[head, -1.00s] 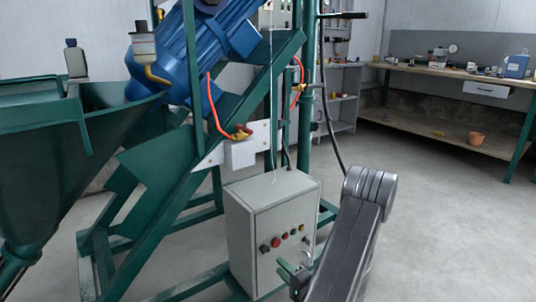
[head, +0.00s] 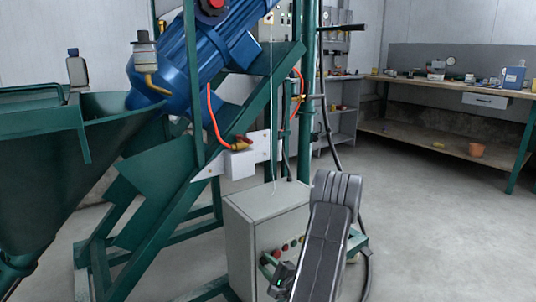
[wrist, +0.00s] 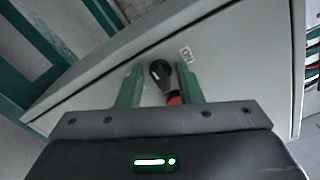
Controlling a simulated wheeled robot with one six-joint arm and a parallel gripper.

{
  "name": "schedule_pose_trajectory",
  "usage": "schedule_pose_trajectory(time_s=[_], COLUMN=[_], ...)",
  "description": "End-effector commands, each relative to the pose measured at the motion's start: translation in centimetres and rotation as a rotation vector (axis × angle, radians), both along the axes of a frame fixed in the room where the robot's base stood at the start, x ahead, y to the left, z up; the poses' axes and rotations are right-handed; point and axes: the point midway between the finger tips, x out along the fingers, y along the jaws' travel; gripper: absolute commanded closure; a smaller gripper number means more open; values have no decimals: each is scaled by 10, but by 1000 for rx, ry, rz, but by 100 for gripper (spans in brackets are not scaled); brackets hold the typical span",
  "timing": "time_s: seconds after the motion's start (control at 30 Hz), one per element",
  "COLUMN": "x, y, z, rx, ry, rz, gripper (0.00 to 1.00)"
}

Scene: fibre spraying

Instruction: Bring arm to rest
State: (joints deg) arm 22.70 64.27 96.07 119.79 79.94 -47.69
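My gripper (head: 270,268) is in front of the grey control box (head: 240,222), low in the head view, with my dark arm link rising beside it at right. In the wrist view, the two green fingers of my gripper (wrist: 159,88) stand apart with a gap between them. A black rotary knob (wrist: 160,72) and a red button (wrist: 174,98) on the box door show in that gap. I cannot tell whether the fingers touch the door. Nothing is held between the fingers. My arm hides part of the box front in the head view.
A green frame machine with a blue motor (head: 190,60) and a green hopper (head: 70,150) fills the left. A workbench (head: 450,85) with tools stands at the back right. A black hose (head: 362,250) hangs behind my arm. The floor at right is clear.

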Motion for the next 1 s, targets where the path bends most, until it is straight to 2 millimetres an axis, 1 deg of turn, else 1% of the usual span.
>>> schedule_pose_trajectory(time_s=[0.3,1.0], x=[0,1], y=[-1,-2], z=[6,7], rx=[231,683], ry=[170,496], rz=[0,0], gripper=[67,67])
